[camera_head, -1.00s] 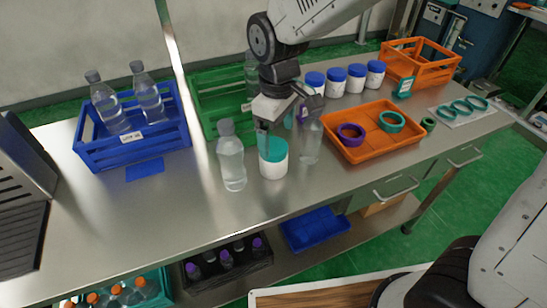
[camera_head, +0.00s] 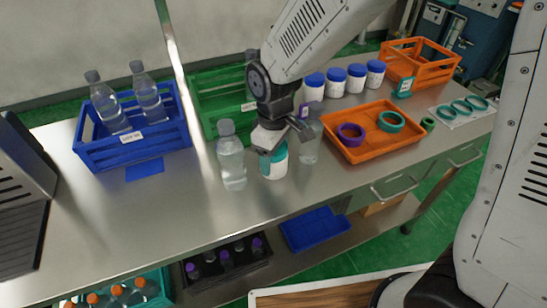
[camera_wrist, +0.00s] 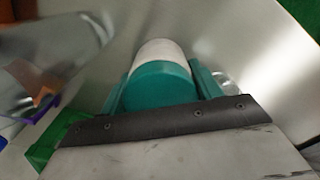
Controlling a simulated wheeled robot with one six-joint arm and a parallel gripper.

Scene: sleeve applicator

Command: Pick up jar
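The jar (camera_head: 274,164) is white with a teal lid and stands on the steel table between two clear bottles, partly hidden by my gripper (camera_head: 272,152) in the head view. The left bottle (camera_head: 231,160) and the right bottle (camera_head: 309,140) stand close by. In the wrist view, the jar (camera_wrist: 160,80) lies between the two fingers of my gripper (camera_wrist: 163,85), one on each side of the teal lid. The fingers are very near the lid, but I cannot tell whether they press on it.
A blue crate (camera_head: 160,151) with bottles stands at left, and a green crate (camera_head: 205,84) behind. Several blue-lidded jars (camera_head: 336,78) stand at the back. An orange tray (camera_head: 358,152) holds a purple and a teal ring. The table is clear at front left.

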